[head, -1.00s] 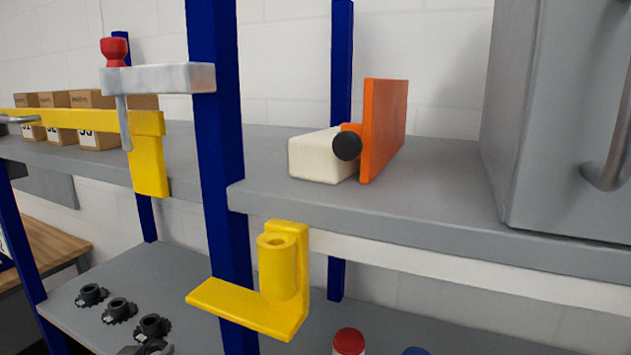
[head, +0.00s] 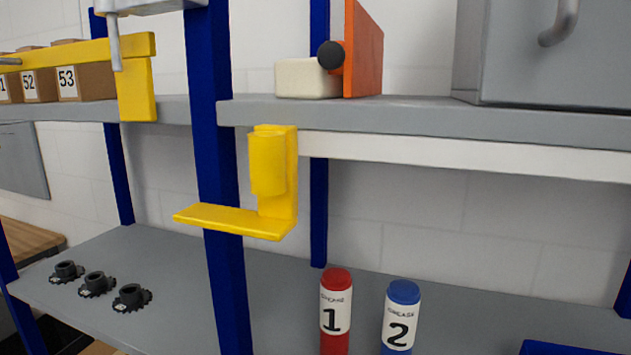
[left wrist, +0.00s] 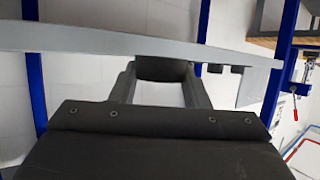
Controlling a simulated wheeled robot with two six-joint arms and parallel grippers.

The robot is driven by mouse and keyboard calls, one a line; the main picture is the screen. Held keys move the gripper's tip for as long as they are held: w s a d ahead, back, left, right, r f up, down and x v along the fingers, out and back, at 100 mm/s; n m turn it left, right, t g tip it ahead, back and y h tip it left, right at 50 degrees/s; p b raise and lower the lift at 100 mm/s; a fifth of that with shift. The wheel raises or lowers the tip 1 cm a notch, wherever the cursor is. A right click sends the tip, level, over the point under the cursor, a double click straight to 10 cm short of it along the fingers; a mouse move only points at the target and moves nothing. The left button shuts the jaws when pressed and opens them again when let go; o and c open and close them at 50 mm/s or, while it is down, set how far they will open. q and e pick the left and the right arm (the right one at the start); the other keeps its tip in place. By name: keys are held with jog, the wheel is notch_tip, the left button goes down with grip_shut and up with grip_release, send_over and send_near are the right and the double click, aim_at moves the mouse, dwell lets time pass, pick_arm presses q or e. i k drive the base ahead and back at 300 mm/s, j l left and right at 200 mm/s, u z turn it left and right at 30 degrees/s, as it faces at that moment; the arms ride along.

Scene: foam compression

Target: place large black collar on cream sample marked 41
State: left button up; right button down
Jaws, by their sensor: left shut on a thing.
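My left gripper (left wrist: 160,88) is shut on a dark, rounded thing (left wrist: 160,69) in the left wrist view. It looks like the black collar, though only part of it shows between the fingers. A cream block (head: 305,78) lies on the upper shelf, partly hidden by an upright orange plate (head: 366,50) with a black knob (head: 330,55). No number 41 is readable on it. Several dark toothed collars, one of them the nearest collar (head: 131,297), lie on the lower shelf at left.
Red bottle 1 (head: 335,310) and blue bottle 2 (head: 401,315) stand on the lower shelf. A grey cabinet (head: 540,60) stands at upper right. Numbered boxes (head: 85,72) sit at left.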

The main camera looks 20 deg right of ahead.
aim_at(313, 60)
jog(key=k+l, duration=0.2)
jog(key=l, duration=0.15)
jog(key=k+l, duration=0.2)
jog(key=l, duration=0.15)
jog(key=k+l, duration=0.2)
jog(key=l, duration=0.15)
jog(key=k+l, duration=0.2)
jog(key=l, duration=0.15)
